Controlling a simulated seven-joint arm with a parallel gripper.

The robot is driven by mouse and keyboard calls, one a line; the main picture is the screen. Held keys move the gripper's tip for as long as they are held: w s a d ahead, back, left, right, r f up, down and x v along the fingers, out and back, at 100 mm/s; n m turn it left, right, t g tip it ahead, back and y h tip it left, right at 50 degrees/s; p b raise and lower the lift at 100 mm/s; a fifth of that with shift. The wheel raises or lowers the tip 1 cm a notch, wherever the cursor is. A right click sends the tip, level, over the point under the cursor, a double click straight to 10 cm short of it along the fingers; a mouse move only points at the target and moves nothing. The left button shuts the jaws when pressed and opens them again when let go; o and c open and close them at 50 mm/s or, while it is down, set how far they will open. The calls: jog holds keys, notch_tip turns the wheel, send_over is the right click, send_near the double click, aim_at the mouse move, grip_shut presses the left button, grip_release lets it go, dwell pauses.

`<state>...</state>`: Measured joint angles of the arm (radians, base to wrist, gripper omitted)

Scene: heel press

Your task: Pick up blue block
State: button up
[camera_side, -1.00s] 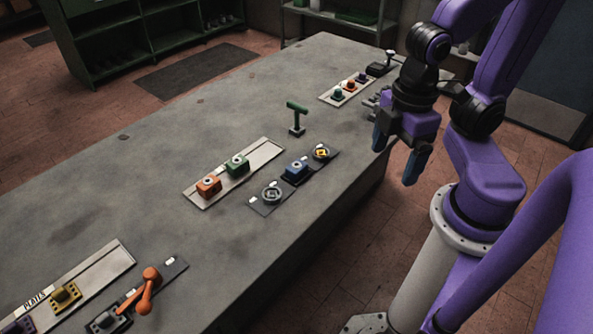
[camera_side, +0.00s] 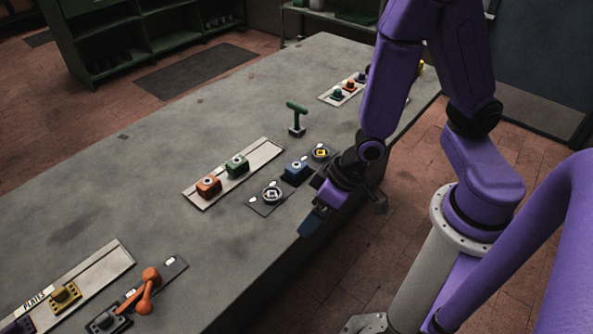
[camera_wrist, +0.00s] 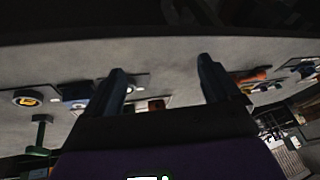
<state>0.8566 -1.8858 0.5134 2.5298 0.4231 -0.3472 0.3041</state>
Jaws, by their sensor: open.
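The blue block (camera_side: 295,170) sits on a dark plate on the table, between a grey round dial (camera_side: 272,193) and a yellow-centred round piece (camera_side: 320,153). In the wrist view the blue block (camera_wrist: 76,91) shows left of the left finger, partly cut off by the dark plate area and blurred. My gripper (camera_side: 315,222) is at the table's right edge, to the right of and below the block in the side view, apart from it. In the wrist view my gripper (camera_wrist: 160,63) has its two fingers spread with nothing between them.
Orange (camera_side: 208,186) and green (camera_side: 237,166) blocks sit on a pale plate left of the blue block. A green T-handle (camera_side: 297,118) stands behind it. An orange lever (camera_side: 149,284) is at the near table end. The table's middle left is clear.

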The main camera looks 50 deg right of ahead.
aim_at(301, 168)
jog(key=w+d+f+m+t+h, duration=0.1)
jog(key=w+d+f+t, duration=0.1)
jog(key=d, duration=0.1)
jog(key=w+d+f+m+t, duration=0.2)
jog(key=w+d+f, duration=0.1)
jog(key=shift+w+d+f+h, duration=0.2)
jog(key=shift+w+f+h, duration=0.05)
jog(key=shift+w+h, duration=0.15)
jog(key=d+t, duration=0.1)
jog(key=d, duration=0.1)
jog(key=w+d+t+h, duration=0.1)
jog(key=d+t, duration=0.1)
jog(key=w+d+t, duration=0.1)
jog(key=d+t, duration=0.1)
jog(key=d, duration=0.1)
jog(key=shift+d+r+m, duration=0.1)
jog(key=shift+r+m, duration=0.05)
jog(key=shift+m, duration=0.15)
jog(key=shift+w+d+r+t, duration=0.15)
jog(key=shift+d+t, duration=0.1)
jog(key=shift+t, duration=0.15)
jog(key=shift+x, duration=3.65)
jog(key=c, duration=1.3)
jog(key=shift+r, duration=0.1)
